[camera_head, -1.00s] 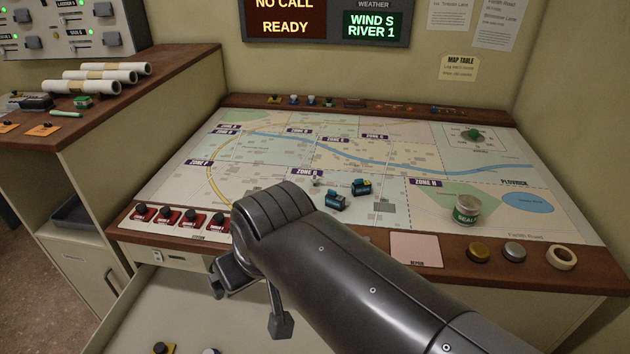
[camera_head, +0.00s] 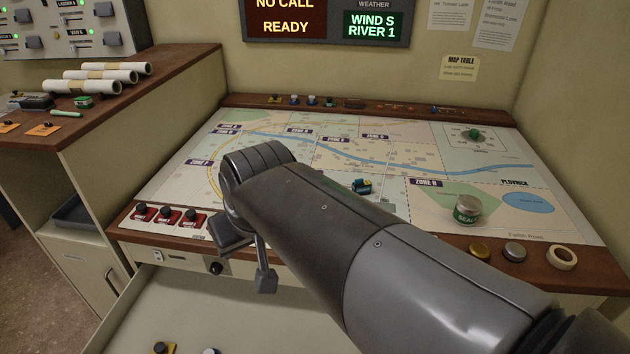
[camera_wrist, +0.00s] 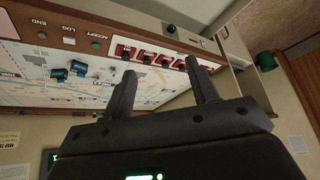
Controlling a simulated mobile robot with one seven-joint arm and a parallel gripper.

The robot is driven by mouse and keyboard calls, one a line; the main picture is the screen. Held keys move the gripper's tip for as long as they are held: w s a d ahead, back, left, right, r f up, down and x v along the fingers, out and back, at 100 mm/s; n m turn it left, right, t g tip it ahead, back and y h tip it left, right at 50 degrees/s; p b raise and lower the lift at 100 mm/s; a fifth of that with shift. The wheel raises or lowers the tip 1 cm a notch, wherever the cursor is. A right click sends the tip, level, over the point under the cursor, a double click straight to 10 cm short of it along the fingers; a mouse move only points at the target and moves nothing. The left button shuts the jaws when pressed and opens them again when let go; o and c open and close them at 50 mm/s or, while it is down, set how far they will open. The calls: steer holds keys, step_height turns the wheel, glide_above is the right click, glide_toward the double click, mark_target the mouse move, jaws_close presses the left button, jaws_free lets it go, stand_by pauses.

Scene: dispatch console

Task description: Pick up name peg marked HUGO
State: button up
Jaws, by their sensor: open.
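Several black knob-like pieces on red plates stand in a row along the table's front-left edge, and one of them is this piece (camera_head: 142,211). The row also shows in the wrist view (camera_wrist: 147,59), beyond and between my fingers. No lettering on them is legible, so I cannot tell which, if any, reads HUGO. My gripper (camera_head: 249,262) is open and empty, in front of the table's front edge and above the open drawer (camera_head: 230,320). Its two fingers (camera_wrist: 160,75) show apart in the wrist view. My arm hides part of the row and the map.
A yellow-and-black piece (camera_head: 160,347) lies in the drawer at the bottom edge. A blue vehicle block (camera_head: 361,186) and a green-banded tin (camera_head: 467,209) stand on the map table (camera_head: 300,119). A tape roll (camera_head: 562,257) lies front right. A cabinet (camera_head: 110,155) stands left.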

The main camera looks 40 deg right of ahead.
steer(key=w+d+m+h, duration=0.1)
steer(key=w+d, duration=0.7)
steer(key=w, duration=0.2)
steer(key=w+d+m, duration=0.2)
steer(key=w+d, duration=0.5)
steer(key=w, duration=0.4)
steer(key=w+d+f, duration=0.4)
steer(key=d+f, duration=0.2)
steer(key=d, duration=0.2)
steer(key=w+d+f+m+g, duration=0.1)
steer(key=w+d+f, duration=0.2)
steer(key=d+f, duration=0.4)
steer(key=w+d+f+m, duration=0.1)
steer(key=w+d+f, duration=0.3)
steer(key=d+f, duration=0.2)
steer(key=shift+w+d+f+g+h, duration=0.15)
steer(key=shift+d+f+g+h, duration=0.05)
steer(key=shift+d, duration=0.5)
steer(key=shift+w+d+f+g+h, duration=0.15)
steer(key=shift+d+g+h, duration=0.05)
steer(key=shift+d, duration=0.5)
steer(key=shift+a+x, duration=0.15)
steer(key=shift+x, duration=1.2)
steer(key=shift+a+x, duration=0.1)
steer(key=shift+x, duration=1.2)
steer(key=shift+w, duration=0.2)
steer(key=shift+c, duration=0.3)
steer(key=c, duration=1)
